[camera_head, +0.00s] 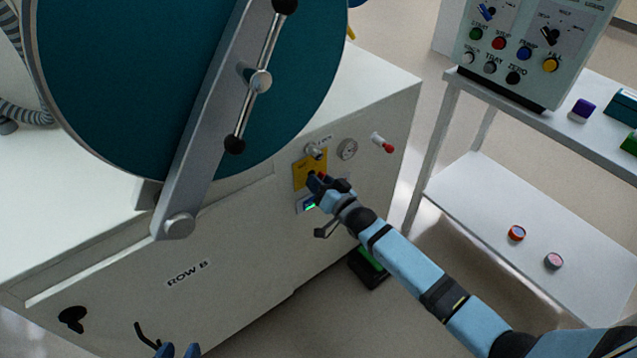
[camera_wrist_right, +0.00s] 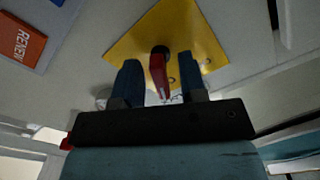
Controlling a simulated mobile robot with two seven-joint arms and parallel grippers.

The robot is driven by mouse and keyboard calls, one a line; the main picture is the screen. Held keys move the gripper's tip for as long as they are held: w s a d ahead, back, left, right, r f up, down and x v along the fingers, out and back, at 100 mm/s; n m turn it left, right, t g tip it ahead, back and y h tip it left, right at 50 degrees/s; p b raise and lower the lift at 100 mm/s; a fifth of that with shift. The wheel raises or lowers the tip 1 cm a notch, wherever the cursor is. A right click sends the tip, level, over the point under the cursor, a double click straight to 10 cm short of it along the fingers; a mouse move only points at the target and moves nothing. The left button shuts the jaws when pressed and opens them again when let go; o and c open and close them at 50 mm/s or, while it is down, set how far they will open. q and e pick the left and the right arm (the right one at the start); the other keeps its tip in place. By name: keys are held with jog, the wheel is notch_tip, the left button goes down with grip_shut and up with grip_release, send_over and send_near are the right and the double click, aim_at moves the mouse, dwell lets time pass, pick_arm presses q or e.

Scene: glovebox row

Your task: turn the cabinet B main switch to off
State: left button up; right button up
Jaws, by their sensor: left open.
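The cabinet B main switch is a red handle (camera_wrist_right: 158,75) on a yellow plate (camera_wrist_right: 205,50) in the right wrist view. In the head view the yellow plate (camera_head: 301,176) sits on the front of the cabinet marked ROW B, and my gripper mostly hides the handle. My right gripper (camera_head: 318,181) is at the plate. In the wrist view its blue fingers stand on either side of the red handle, with a visible gap on each side, so it is open around the handle. My left gripper (camera_head: 178,351) is open and empty at the bottom edge of the head view.
A large teal round door (camera_head: 130,70) with a grey bar covers the cabinet's upper left. A gauge (camera_head: 347,149) and a red-tipped lever (camera_head: 383,143) are right of the plate. A small green-lit display (camera_head: 308,206) is below it. A shelf table (camera_head: 520,240) stands at right.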

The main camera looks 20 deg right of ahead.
jog(key=shift+w+a, duration=0.1)
jog(key=shift+w, duration=0.25)
grip_shut()
jog(key=n+p, duration=0.1)
jog(key=n, duration=0.1)
jog(key=shift+r+n+p, duration=0.1)
jog(key=shift+n+p, duration=0.25)
jog(key=shift+n, duration=0.05)
jog(key=shift+n+p, duration=0.45)
jog(key=shift+n, duration=1.05)
